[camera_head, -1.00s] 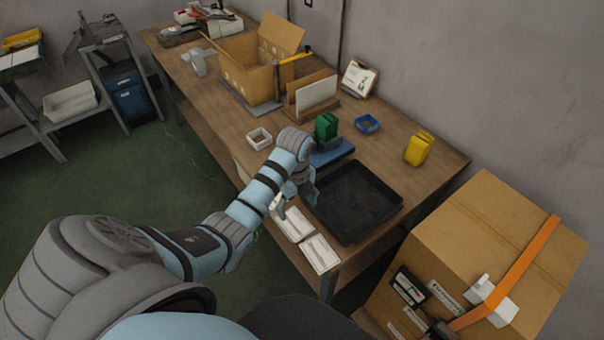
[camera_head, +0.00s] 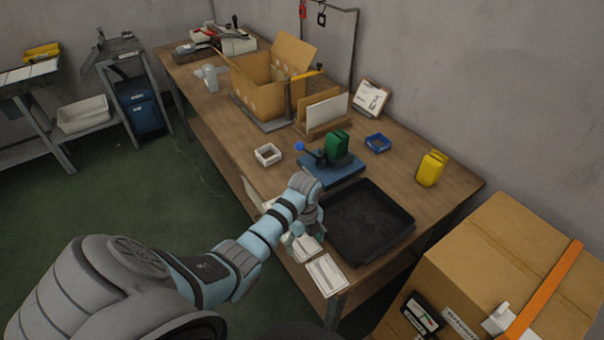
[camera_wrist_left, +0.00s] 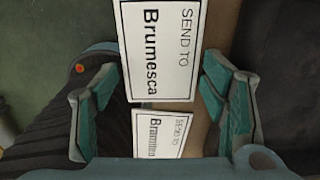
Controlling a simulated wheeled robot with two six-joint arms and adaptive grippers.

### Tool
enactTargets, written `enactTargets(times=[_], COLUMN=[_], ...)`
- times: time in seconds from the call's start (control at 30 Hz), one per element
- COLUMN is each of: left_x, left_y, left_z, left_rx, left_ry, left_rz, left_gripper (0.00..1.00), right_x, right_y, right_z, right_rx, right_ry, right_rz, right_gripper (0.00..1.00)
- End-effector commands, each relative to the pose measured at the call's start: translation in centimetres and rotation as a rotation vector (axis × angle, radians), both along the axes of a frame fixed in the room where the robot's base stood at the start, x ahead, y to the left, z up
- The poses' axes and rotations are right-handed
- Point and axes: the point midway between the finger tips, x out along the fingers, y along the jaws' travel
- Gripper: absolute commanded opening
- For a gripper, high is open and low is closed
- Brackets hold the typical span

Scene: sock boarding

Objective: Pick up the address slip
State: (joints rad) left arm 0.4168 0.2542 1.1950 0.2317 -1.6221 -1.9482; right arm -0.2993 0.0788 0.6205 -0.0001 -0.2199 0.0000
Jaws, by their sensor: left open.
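White address slips lie along the table's front edge in the head view, one nearest the corner (camera_head: 325,275) and one beside it (camera_head: 305,249), partly covered by my left gripper (camera_head: 306,228). My left gripper (camera_wrist_left: 160,82) is open, one finger on each side, with nothing held. My right gripper is not in view.
A black tray (camera_head: 408,232) lies right beside the slips. A large cardboard box (camera_head: 505,255) stands beyond the table's right end.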

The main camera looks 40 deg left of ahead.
Motion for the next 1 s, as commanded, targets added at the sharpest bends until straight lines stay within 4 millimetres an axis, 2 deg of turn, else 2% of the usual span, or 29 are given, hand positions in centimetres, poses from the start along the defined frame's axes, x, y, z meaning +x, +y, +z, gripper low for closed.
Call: enactTargets(times=[0.53,0.63,1.0], left_x=[-0.01,-0.02,0.02], left_y=[-0.02,-0.02,0.0], left_z=[-0.41,-0.4,-0.14], left_rx=[0.0,0.0,0.001], left_ry=[0.001,0.0,-0.001], left_rz=[0.0,0.0,0.0], left_gripper=[0.67,0.51,0.5], right_x=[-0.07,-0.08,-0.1], right_y=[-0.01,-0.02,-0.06], right_z=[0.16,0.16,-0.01], right_rx=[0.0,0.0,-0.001], right_ry=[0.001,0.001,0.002], right_rz=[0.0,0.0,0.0], right_gripper=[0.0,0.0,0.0])
